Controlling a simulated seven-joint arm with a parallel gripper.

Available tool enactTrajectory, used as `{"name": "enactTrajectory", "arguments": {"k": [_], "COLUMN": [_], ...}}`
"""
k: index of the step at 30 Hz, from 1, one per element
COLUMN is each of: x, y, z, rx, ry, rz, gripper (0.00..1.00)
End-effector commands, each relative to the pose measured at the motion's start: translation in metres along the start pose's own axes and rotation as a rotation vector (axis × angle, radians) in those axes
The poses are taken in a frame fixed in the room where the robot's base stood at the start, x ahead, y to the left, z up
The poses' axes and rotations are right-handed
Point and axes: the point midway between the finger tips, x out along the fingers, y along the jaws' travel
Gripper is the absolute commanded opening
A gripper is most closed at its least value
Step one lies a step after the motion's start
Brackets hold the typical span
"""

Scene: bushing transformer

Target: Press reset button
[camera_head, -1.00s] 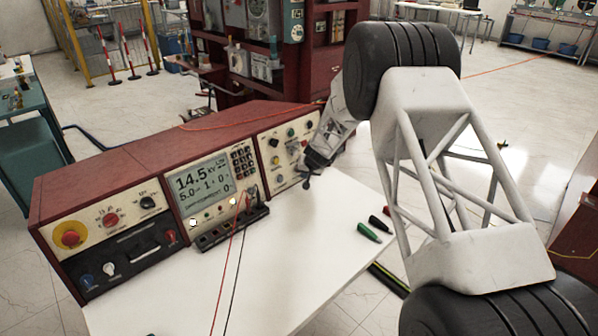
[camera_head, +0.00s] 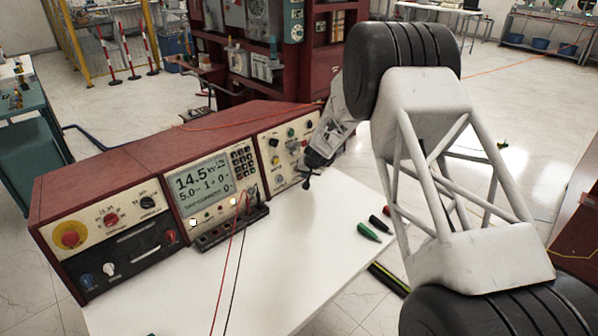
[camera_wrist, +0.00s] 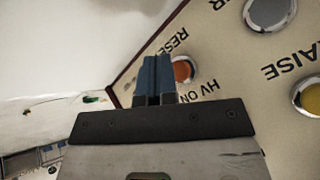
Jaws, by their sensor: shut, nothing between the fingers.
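An orange round button (camera_wrist: 182,70) sits on the cream panel (camera_wrist: 222,60) in the wrist view. It lies between a partly covered label starting "RESE" and the label "HV ON". My gripper (camera_wrist: 158,62) is shut and empty, its blue-grey fingers just left of the button and overlapping its left edge in the picture. I cannot tell whether the fingertips touch the panel. In the head view my gripper (camera_head: 307,181) is small, at the lower right of the console's right panel (camera_head: 284,146).
A yellow button (camera_wrist: 310,95) and a grey button (camera_wrist: 268,12) are on the same panel. The red console (camera_head: 128,164) stands on a white table (camera_head: 290,245). Green and black plugs (camera_head: 369,232) lie near the table's right edge. Red and black leads run across the front.

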Motion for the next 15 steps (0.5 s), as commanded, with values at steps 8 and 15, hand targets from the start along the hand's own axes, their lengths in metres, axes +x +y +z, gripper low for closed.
{"name": "enactTrajectory", "arguments": {"k": [8,15], "x": [0.0028,0.0058], "y": [-0.0024,-0.0048], "z": [-0.0022,-0.0044], "rx": [-0.001,-0.001], "ry": [0.000,0.000], "rz": [0.000,0.000], "gripper": [0.00,0.00]}}
